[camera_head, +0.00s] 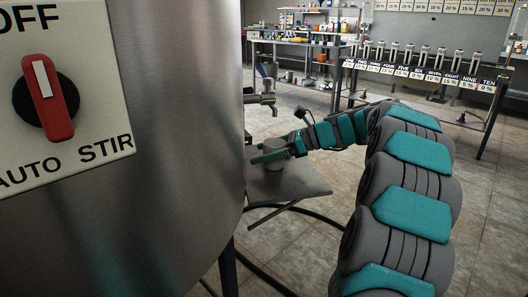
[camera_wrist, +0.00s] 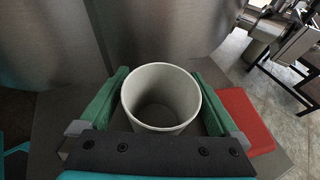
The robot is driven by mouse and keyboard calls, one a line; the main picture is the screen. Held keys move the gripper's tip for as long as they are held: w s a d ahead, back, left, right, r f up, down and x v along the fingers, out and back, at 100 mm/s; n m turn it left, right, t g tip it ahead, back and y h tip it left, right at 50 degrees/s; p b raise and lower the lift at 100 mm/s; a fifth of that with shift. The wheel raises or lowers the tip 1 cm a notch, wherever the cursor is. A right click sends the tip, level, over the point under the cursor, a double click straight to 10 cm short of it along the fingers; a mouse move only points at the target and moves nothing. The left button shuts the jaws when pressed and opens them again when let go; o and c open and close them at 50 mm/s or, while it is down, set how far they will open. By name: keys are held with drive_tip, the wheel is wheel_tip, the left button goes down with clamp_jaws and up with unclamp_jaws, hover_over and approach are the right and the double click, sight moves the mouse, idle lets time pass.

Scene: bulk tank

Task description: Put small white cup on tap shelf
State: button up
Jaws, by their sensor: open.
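The small white cup (camera_head: 274,147) is at the tap shelf (camera_head: 298,184), the grey plate on the side of the steel tank, near its tank side. It looks upright and appears to stand on the shelf; its base is partly hidden. In the wrist view the cup (camera_wrist: 160,98) is empty, with its round mouth facing the camera. My gripper (camera_head: 268,154) is open, with its green fingers on either side of the cup. In the wrist view my gripper (camera_wrist: 160,78) has the cup between its fingers. The tap (camera_head: 264,98) is above and behind the cup.
The steel tank (camera_head: 180,130) fills the left, with a red switch knob (camera_head: 48,97) on its panel. A red flat part (camera_wrist: 245,118) shows right of the fingers. Dark hoses lie on the tiled floor. A numbered dispenser rack (camera_head: 425,72) and shelving stand behind.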

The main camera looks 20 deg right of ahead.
drive_tip(key=shift+r, duration=0.1)
drive_tip(key=shift+s+d+r, duration=0.1)
drive_tip(key=shift+d+r, duration=0.1)
drive_tip(key=v, duration=1.1)
drive_tip(key=shift+s+d+r+p, duration=0.1)
drive_tip(key=shift+s+d+p, duration=0.05)
drive_tip(key=shift+d+p, duration=0.15)
